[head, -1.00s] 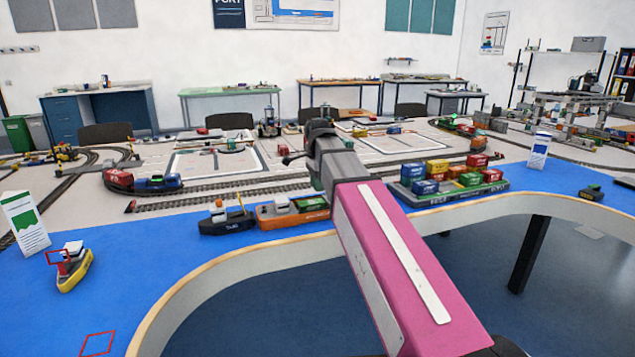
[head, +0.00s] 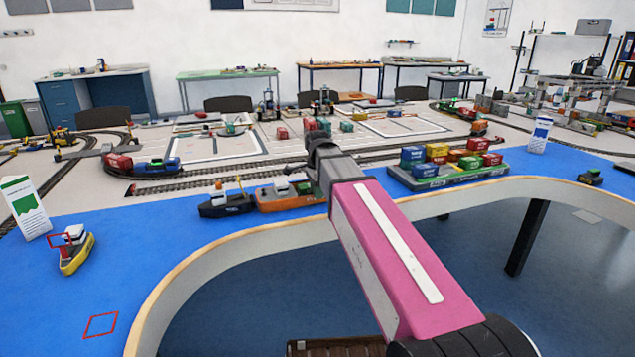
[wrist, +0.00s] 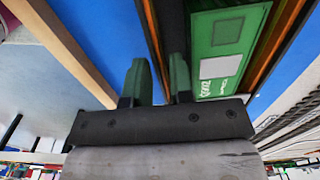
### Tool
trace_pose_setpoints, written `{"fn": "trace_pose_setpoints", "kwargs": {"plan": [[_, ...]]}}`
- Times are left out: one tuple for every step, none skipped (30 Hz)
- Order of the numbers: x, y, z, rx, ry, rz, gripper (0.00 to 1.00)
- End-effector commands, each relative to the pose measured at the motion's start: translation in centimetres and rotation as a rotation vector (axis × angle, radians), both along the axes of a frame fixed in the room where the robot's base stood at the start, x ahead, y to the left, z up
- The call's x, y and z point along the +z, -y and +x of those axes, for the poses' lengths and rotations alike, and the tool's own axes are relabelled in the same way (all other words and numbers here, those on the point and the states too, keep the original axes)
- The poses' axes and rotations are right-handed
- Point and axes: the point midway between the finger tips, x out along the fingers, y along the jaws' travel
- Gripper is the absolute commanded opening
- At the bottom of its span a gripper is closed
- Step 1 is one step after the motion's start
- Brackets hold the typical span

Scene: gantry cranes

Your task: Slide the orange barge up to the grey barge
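The orange barge (head: 291,203) floats on the blue surface, its stern end partly hidden by my arm; it carries a white block and a green load. The grey barge (head: 450,182), stacked with coloured containers, lies farther right, with a gap between them behind my arm. In the wrist view the orange barge's hull edge (wrist: 151,30) runs down between the fingers of my gripper (wrist: 160,75). The fingers stand a short way apart, the right one beside the green load (wrist: 225,50). I cannot tell whether they touch the hull. In the head view the gripper is hidden behind my arm.
A dark tug (head: 226,203) sits close against the orange barge's left end. A yellow boat (head: 76,250) and white sign (head: 25,208) stand at left. A small dark boat (head: 591,177) is far right. The wooden table edge (head: 230,248) curves close in front of the barges.

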Motion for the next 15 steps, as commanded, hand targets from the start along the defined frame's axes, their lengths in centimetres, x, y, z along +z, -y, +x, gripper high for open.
{"fn": "trace_pose_setpoints", "kwargs": {"plan": [[-0.5,0.0,0.0,0.000,-0.001,0.000,0.21],[-0.8,0.0,0.0,0.000,-0.001,0.000,0.21],[-1.1,0.0,0.0,0.000,-0.001,0.000,0.21],[-1.2,0.0,0.0,0.000,-0.001,0.000,0.21],[-1.3,0.0,0.0,0.000,-0.001,0.000,0.21],[-1.5,0.0,0.0,0.000,-0.001,0.000,0.21],[-1.5,0.0,0.0,0.000,0.000,0.000,0.21],[-1.6,0.0,0.0,0.000,0.000,0.000,0.21],[-1.6,0.0,0.0,0.000,0.000,0.000,0.21],[-1.6,0.0,0.0,0.000,0.000,0.000,0.21],[-1.7,0.0,0.0,0.000,0.000,0.000,0.21],[-1.7,0.0,0.0,0.000,0.000,0.000,0.21],[-1.7,0.0,0.0,0.000,0.000,0.000,0.21],[-1.6,0.0,0.0,0.000,0.000,0.000,0.21],[-1.6,0.0,0.0,0.000,0.000,0.000,0.21]]}}
